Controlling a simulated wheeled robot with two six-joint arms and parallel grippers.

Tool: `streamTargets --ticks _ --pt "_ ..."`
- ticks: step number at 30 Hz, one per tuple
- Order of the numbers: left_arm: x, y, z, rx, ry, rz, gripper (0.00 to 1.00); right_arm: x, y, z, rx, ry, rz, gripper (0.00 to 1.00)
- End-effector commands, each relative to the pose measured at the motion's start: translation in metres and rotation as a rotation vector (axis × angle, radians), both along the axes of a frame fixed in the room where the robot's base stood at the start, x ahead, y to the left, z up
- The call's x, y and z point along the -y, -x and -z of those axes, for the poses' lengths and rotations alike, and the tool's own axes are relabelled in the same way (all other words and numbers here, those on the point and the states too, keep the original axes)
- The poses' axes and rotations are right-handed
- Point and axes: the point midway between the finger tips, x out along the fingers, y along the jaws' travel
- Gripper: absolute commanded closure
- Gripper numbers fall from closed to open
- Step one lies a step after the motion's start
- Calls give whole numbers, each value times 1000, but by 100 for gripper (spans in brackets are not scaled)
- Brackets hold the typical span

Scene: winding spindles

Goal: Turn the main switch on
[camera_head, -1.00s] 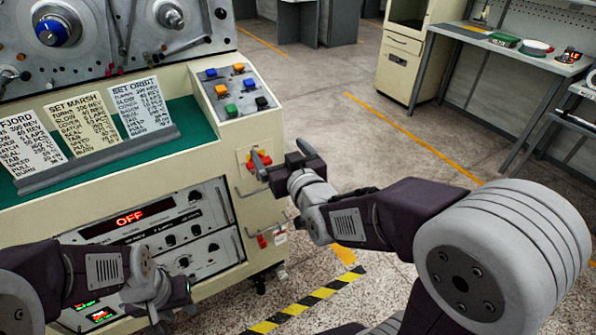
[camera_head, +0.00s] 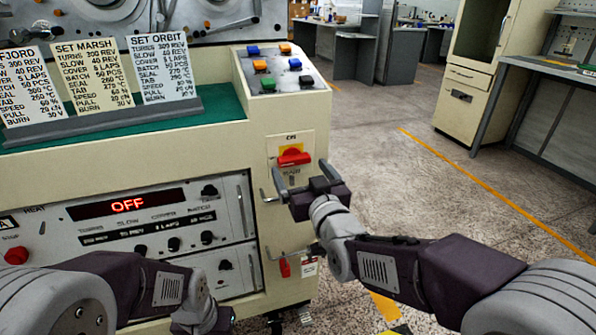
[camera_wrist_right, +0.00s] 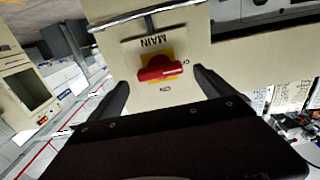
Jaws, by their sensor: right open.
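The main switch (camera_head: 293,155) is a red knob on a yellow plate, on the front of the cream machine, below the button panel. Its handle lies about horizontal. In the right wrist view the switch (camera_wrist_right: 162,68) sits between my fingers' lines, with an upside-down "MAIN" label beside it. My right gripper (camera_head: 303,178) is open and empty, just below and in front of the switch; I see no contact. Its two fingers (camera_wrist_right: 160,78) flank the switch in the wrist view. My left gripper (camera_head: 205,318) is low at the bottom edge, its fingers not clearly visible.
The red display (camera_head: 127,205) reads OFF. A panel of coloured buttons (camera_head: 282,70) is above the switch. A metal handle (camera_head: 270,190) and a red lever (camera_head: 285,267) are near my right gripper. Recipe cards (camera_head: 165,65) stand on the green ledge (camera_head: 215,105).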

Motion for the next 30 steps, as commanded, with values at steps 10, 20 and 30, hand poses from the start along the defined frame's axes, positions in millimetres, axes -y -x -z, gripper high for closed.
streamTargets --ticks 10,20,30 --pt "0 0 8 0 0 0 64 -9 -30 1 -1 0 1 7" --pt "0 0 8 0 0 0 64 -9 -29 0 0 0 1 57" --pt "0 0 11 0 0 0 64 -9 -29 1 -12 -36 1 70"
